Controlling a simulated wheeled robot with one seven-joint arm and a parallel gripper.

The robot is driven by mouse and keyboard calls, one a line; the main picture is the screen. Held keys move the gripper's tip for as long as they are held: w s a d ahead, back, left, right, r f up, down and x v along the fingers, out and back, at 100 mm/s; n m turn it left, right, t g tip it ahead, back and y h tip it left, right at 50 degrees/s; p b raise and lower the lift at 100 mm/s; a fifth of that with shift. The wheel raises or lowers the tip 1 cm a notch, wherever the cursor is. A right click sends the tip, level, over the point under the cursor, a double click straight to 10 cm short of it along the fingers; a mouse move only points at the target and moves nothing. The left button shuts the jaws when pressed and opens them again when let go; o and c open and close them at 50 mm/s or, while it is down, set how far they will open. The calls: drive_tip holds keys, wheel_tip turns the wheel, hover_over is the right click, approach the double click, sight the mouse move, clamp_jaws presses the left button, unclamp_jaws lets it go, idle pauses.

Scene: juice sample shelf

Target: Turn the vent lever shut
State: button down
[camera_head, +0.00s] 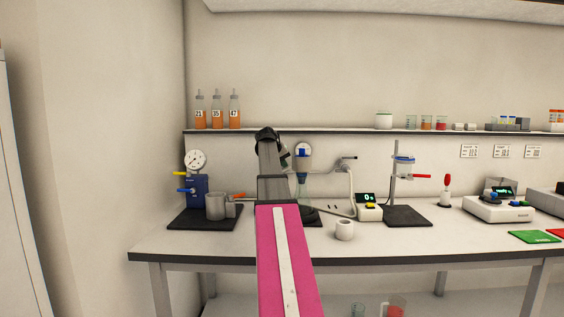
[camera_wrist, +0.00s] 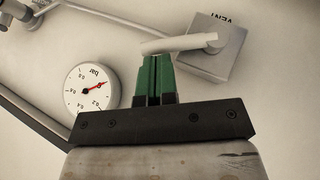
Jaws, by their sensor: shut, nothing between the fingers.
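In the wrist view, the white vent lever (camera_wrist: 175,44) runs nearly level, slightly tilted, left from its pivot on a grey block (camera_wrist: 226,62). The upside-down word VENT shows above the block. My gripper (camera_wrist: 157,56) has green fingers, closed together with nothing between them. Their tips are right at the lever's free end, on its lower side in the picture; I cannot tell whether they touch it. In the head view, my arm reaches toward the wall above the bench, and I cannot make out the lever there.
A round bar gauge (camera_wrist: 92,86) with a red needle is left of my fingers. A shelf (camera_head: 330,132) runs behind.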

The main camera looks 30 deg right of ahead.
sight(289, 168)
drive_tip(key=shift+s+d+f+y, duration=0.15)
drive_tip(key=shift+d+y, duration=0.1)
drive_tip(key=shift+y, duration=0.15)
idle(0.3)
drive_tip(key=shift+d+m+t+y, duration=0.1)
drive_tip(key=shift+m+t+y, duration=0.2)
drive_tip(key=shift+s+d+f, duration=0.25)
drive_tip(key=shift+d+f, duration=0.1)
drive_tip(key=shift+f, duration=0.15)
drive_tip(key=shift+s+d+f, duration=0.2)
drive_tip(key=shift+d+f, duration=0.15)
drive_tip(key=shift+f, duration=0.2)
